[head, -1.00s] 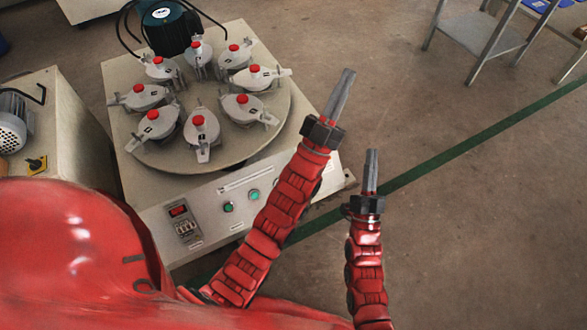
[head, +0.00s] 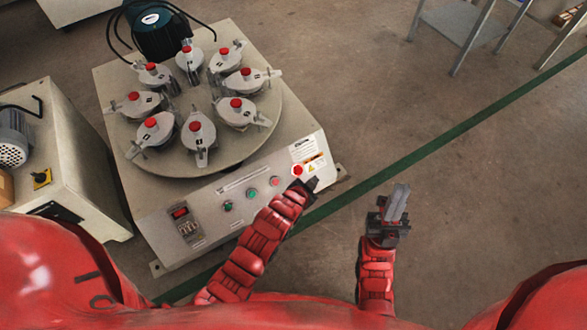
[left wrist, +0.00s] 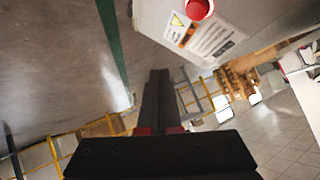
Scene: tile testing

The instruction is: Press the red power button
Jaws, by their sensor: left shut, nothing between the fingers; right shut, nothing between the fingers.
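The machine's sloped front panel (head: 208,212) carries a large round red button (head: 298,170) at its right end, beside a warning label. It also shows at the top of the left wrist view (left wrist: 199,9). A smaller reddish button (head: 275,182) and two green ones (head: 240,200) sit further left on the panel. My left gripper (head: 312,184) is just below and right of the large red button, its fingers foreshortened. In the left wrist view its shut, empty fingers (left wrist: 158,76) are apart from the button, below and left of it. My right gripper (head: 398,200) is shut and empty over the floor.
A round plate (head: 170,168) with several red-topped clamped jars stands on the machine, with a dark motor (head: 160,32) behind. Another machine (head: 75,150) stands at the left. A metal table (head: 458,22) is at the back right. The floor at right is clear.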

